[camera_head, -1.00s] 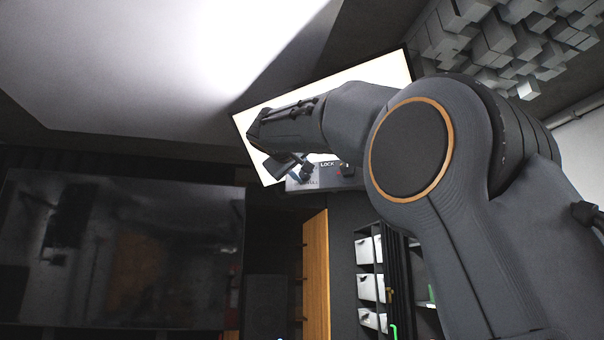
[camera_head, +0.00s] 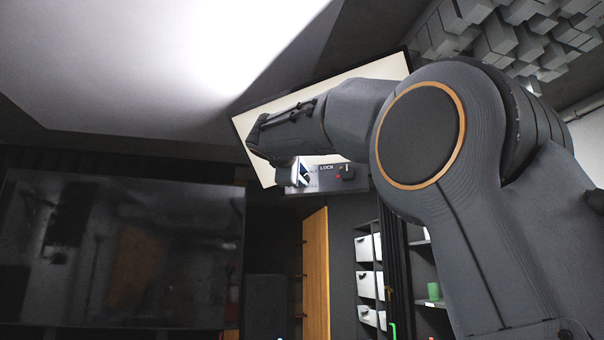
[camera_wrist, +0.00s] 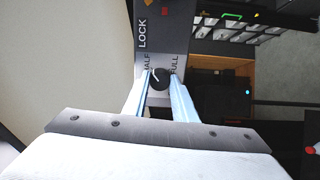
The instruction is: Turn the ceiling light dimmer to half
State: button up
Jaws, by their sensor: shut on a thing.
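The dimmer is a dark round knob (camera_wrist: 160,79) on a grey control panel (camera_wrist: 163,35) marked LOCK, HALF and FULL in the wrist view. A thin white line near the knob's left edge lies towards the HALF label. My gripper (camera_wrist: 163,86) is shut on the knob, with one pale finger on each side. In the head view my gripper (camera_head: 300,175) is at the left end of the control panel (camera_head: 330,178), and the knob is hidden there. The lit light panel (camera_head: 375,72) is behind my arm.
The control panel also carries a red button (camera_wrist: 164,12) and a yellow mark. A large dark screen (camera_head: 120,250) stands at the left. An orange door (camera_head: 316,270) and shelves with white bins (camera_head: 368,284) are below the control panel.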

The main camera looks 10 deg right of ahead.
jog(key=shift+n, duration=0.5)
jog(key=o, duration=1)
jog(key=shift+o, duration=0.2)
jog(key=shift+a, duration=0.1)
jog(key=b+v, duration=0.3)
jog(key=v, duration=0.4)
jog(key=shift+s+a, duration=0.2)
jog(key=shift+s, duration=0.15)
